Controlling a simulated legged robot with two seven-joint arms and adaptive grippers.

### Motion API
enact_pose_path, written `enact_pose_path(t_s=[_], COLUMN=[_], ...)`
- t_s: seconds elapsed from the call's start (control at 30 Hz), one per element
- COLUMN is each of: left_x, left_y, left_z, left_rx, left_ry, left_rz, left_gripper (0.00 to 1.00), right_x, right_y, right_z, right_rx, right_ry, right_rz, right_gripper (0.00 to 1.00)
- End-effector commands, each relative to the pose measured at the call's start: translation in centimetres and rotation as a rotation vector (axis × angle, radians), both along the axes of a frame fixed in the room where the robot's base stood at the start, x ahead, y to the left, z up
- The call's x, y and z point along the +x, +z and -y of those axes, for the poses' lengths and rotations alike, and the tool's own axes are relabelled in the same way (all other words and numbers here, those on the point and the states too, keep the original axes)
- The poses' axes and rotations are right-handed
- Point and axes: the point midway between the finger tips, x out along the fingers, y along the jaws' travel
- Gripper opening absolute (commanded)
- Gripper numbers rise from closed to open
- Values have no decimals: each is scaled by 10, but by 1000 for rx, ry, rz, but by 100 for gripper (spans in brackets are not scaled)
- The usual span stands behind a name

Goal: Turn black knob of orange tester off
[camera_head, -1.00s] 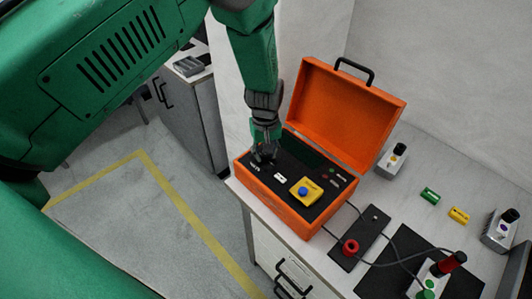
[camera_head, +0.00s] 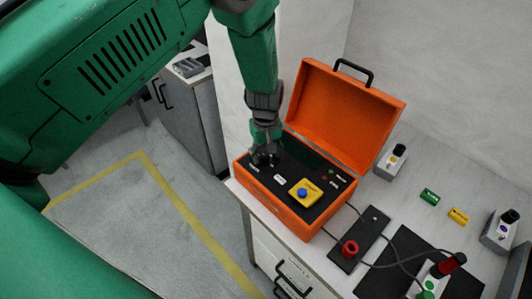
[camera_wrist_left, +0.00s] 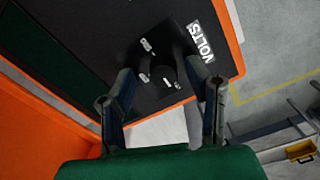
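The orange tester (camera_head: 289,207) is an open case on the white bench, with its lid up. Its black panel carries a yellow box with a blue button (camera_head: 304,193). My left gripper (camera_head: 265,158) is over the panel's left corner, pointing down, and hides the black knob in the head view. In the left wrist view the black knob (camera_wrist_left: 188,70) sits beside the VOLTS label and white marks. The fingers of my left gripper (camera_wrist_left: 170,82) are apart, with the knob between or just beyond the tips; contact cannot be told. My right gripper is not in view.
Green (camera_head: 430,195) and yellow (camera_head: 459,215) blocks lie right of the case. The raised lid (camera_head: 347,115) stands behind my left gripper.

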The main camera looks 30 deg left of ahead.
Motion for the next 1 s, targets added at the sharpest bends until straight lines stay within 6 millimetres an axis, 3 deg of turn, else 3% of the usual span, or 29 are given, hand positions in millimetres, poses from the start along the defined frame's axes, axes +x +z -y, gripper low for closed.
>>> enact_pose_path(t_s=[0.23,0.7,1.0], left_x=[-1,1,1], left_y=[9,99,119], left_z=[0,1,1], left_rx=[0,1,1], left_ry=[-1,-1,0], left_rz=[-1,0,-2], left_gripper=[44,44,44], right_x=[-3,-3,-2], right_y=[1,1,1], right_z=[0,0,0], right_rx=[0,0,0], right_ry=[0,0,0], right_rz=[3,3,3], right_gripper=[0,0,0])
